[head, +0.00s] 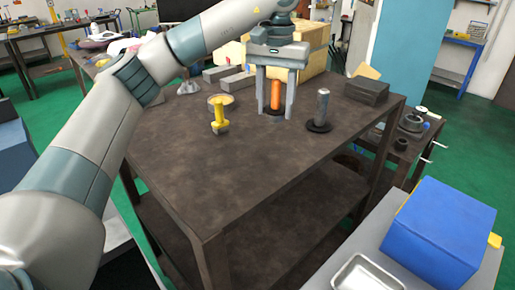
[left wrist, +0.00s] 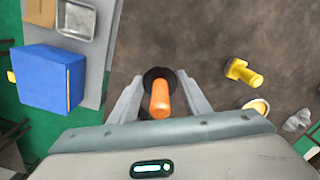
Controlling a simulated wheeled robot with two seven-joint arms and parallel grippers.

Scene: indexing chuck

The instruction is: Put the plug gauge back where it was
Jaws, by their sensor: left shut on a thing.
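My left gripper (head: 276,108) points down over the table and is shut on an orange cylinder, probably the plug gauge's handle (head: 276,96). A short grey part shows under the orange in the head view. The handle (left wrist: 160,98) also shows between the fingers in the left wrist view, with a dark round disc (left wrist: 154,76) behind its end. I cannot tell whether the gauge touches anything below. A grey upright post (head: 322,106) on a black round base stands just right of the gripper. My right gripper is not in view.
A yellow flanged piece (head: 219,116) and a round dish (head: 221,99) are left of the gripper. Grey blocks (head: 237,82) and a wooden box (head: 313,48) stand behind; a dark block (head: 366,90) is at right. The front of the brown table (head: 225,175) is clear. A blue box (head: 437,232) is nearer.

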